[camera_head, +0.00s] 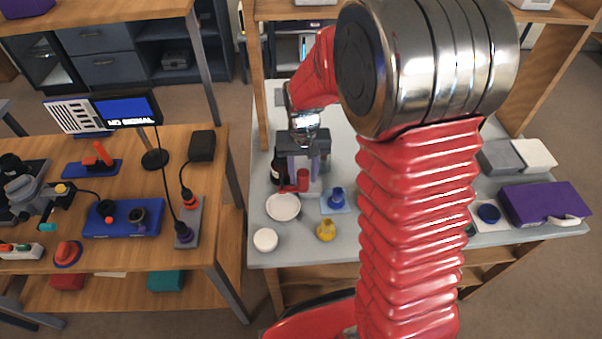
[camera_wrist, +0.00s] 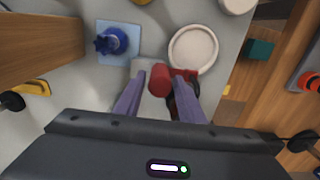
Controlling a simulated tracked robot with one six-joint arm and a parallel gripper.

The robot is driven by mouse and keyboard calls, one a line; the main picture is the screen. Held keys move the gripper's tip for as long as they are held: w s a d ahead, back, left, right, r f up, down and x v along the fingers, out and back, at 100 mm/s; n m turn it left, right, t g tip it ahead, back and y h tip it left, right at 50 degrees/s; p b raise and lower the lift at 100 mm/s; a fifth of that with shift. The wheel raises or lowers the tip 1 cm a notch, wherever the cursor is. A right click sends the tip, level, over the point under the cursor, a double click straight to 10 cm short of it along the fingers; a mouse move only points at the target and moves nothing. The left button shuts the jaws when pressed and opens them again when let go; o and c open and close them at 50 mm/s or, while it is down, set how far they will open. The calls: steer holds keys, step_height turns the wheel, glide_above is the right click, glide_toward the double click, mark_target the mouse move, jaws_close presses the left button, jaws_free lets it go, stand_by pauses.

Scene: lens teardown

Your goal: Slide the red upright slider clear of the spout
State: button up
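The red upright slider (camera_head: 303,178) stands at the left part of the grey table, with a red bar low at its left. In the wrist view the red slider (camera_wrist: 159,80) shows as a short cylinder between my two purple-grey fingers. My gripper (camera_wrist: 162,88) points down over it. The fingers are apart, with a visible gap between the left finger and the slider; contact on the right is unclear. In the head view my gripper (camera_head: 302,162) hides the parts behind it. I cannot make out the spout clearly.
A white dish (camera_head: 283,207) lies just in front of the slider. A blue knob on a pale square (camera_head: 336,200) is to its right, a yellow piece (camera_head: 326,230) and white round piece (camera_head: 265,239) nearer. A dark bottle-like object (camera_head: 279,169) is close at left.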

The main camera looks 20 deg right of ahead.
jaws_close()
stand_by(0.3)
stand_by(0.3)
